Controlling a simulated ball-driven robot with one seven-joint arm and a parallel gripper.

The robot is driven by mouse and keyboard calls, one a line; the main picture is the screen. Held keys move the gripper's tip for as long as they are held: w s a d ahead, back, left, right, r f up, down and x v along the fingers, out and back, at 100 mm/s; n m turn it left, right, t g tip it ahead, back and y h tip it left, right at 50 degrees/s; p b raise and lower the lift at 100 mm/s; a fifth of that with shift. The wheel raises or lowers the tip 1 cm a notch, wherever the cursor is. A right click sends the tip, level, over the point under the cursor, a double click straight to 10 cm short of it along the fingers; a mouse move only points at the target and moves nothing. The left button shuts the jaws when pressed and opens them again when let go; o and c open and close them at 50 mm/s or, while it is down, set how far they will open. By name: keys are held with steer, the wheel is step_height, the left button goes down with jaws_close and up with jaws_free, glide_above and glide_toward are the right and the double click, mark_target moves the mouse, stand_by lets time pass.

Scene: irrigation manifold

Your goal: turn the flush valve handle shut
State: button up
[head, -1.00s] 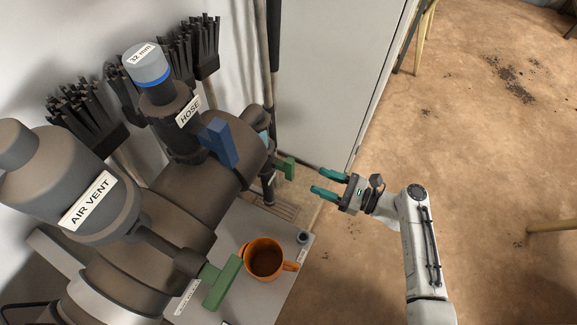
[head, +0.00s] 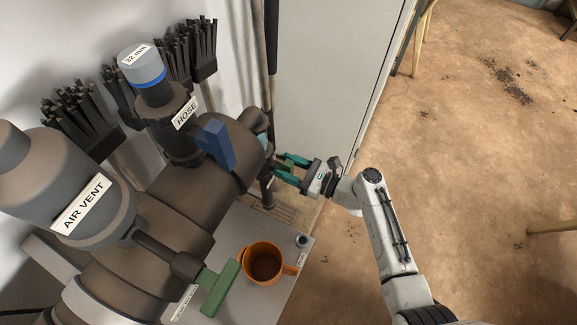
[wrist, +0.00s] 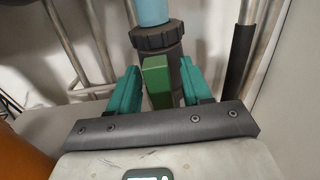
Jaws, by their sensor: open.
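A green valve handle (head: 284,166) sticks out at the far end of the brown manifold (head: 190,190); no readable label names it as the flush valve. My gripper (head: 280,164) is open, with its teal fingers on either side of this handle. The fingers partly hide the handle in the head view.
A second green handle (head: 221,288) is at the near end, and a blue handle (head: 216,145) is by the HOSE label. An orange mug (head: 264,264) stands on the grey shelf (head: 240,226) below. The floor at right is mostly clear.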

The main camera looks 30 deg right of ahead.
steer(key=shift+c, duration=0.5)
jaws_close()
steer(key=shift+f+n, duration=0.1)
steer(key=shift+n, duration=0.2)
steer(key=n, duration=0.1)
steer(key=n+b, duration=0.2)
steer(key=shift+s+a+f+n, duration=0.15)
steer(key=shift+s+a+n, duration=0.15)
steer(key=shift+a, duration=0.1)
steer(key=n+b, duration=0.1)
steer(key=n, duration=0.2)
steer(key=n+b, duration=0.1)
steer(key=shift+s+a+f+n+b, duration=0.25)
steer(key=shift+a+f+n+b, duration=0.05)
steer(key=shift+f+b, duration=0.05)
steer(key=shift+s+a+f+n+b, duration=0.1)
steer(key=shift+f+n+b, duration=0.15)
steer(key=shift+n+b, duration=1.15)
steer(key=shift+s+a+f+n+b, duration=0.15)
steer(key=shift+f+n+b, duration=0.15)
steer(key=shift+n+b, duration=1.15)
steer(key=shift+a+f+n+b, duration=0.1)
steer(key=shift+f+n+b, duration=0.15)
steer(key=shift+n+b, duration=1.15)
steer(key=shift+n, duration=0.45)
